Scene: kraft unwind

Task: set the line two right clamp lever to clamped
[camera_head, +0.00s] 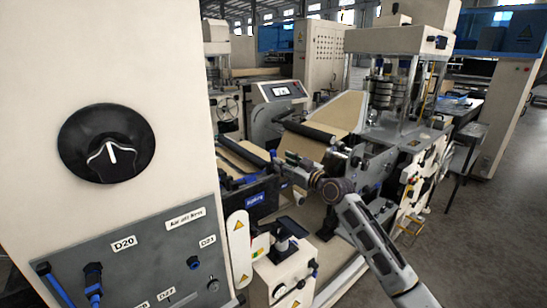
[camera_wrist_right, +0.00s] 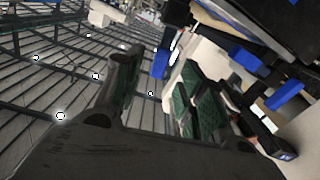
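My right gripper (camera_head: 288,160) reaches in from the lower right in the head view, beside the rollers of the machine in the middle. In the right wrist view the gripper (camera_wrist_right: 160,75) has its two green-padded fingers apart, with no object visible between them. Blue parts (camera_wrist_right: 245,60) on the machine show just beyond the right finger. Another blue piece (camera_wrist_right: 160,63) shows near the gap between the fingers. I cannot tell which of these, if any, is the line two right clamp lever, or its position. My left gripper is not in view.
A cream panel with a black dial (camera_head: 106,144) fills the left of the head view. A brown paper web (camera_head: 340,112) runs over a dark roller (camera_head: 310,131). A screen console (camera_head: 280,92) stands behind. Open floor (camera_head: 480,240) lies at the right.

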